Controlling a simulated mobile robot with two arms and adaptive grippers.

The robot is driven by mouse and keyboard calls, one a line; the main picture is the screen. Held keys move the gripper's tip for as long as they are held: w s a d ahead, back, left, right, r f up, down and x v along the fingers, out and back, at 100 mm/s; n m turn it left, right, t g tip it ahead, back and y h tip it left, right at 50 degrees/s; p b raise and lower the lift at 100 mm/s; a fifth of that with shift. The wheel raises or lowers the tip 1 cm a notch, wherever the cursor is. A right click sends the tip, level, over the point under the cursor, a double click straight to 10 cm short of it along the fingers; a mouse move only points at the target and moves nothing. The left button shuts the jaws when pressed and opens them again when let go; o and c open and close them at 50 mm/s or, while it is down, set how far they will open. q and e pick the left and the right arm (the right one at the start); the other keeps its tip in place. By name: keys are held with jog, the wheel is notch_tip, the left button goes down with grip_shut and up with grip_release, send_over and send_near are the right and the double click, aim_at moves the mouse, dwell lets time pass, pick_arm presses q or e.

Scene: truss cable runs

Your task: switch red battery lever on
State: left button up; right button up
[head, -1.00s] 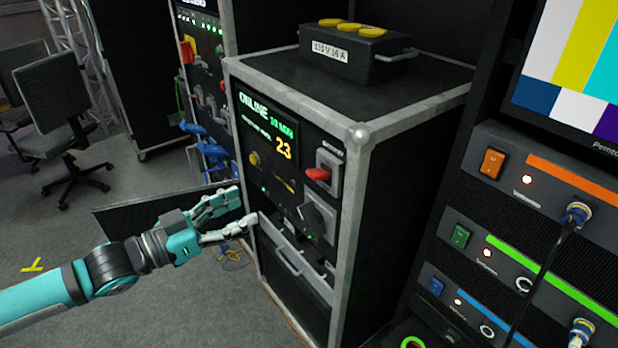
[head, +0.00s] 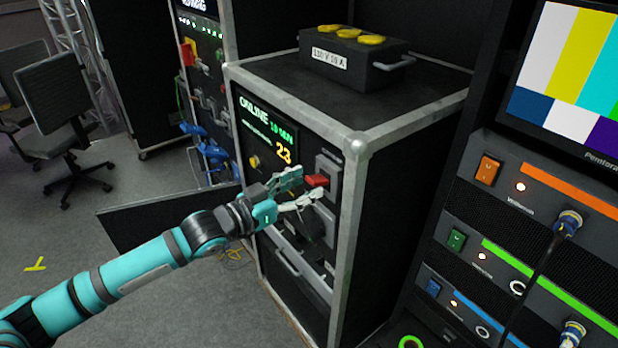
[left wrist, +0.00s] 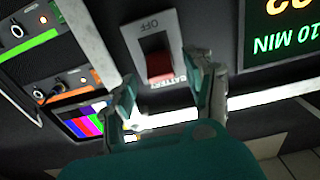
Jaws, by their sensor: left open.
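The red battery lever (head: 316,181) sits in a grey housing (head: 328,170) on the front of the power case. In the left wrist view the red lever (left wrist: 159,67) shows upside down, in its grey plate (left wrist: 155,40) with "OFF" and "BATTERY" lettering. My left gripper (head: 310,188) is open at the panel, its fingers close to the lever. In the left wrist view its two fingertips (left wrist: 164,85) lie on either side of the lever's line; whether they touch it I cannot tell. My right gripper is not in view.
The case's display (head: 268,128) reads "ONLINE", "10 MIN" and "23". A black box with yellow caps (head: 355,55) stands on top. A rack with coloured switches (head: 520,220) stands at the right.

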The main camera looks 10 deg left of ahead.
pick_arm(q)
jog(key=shift+x, duration=0.9)
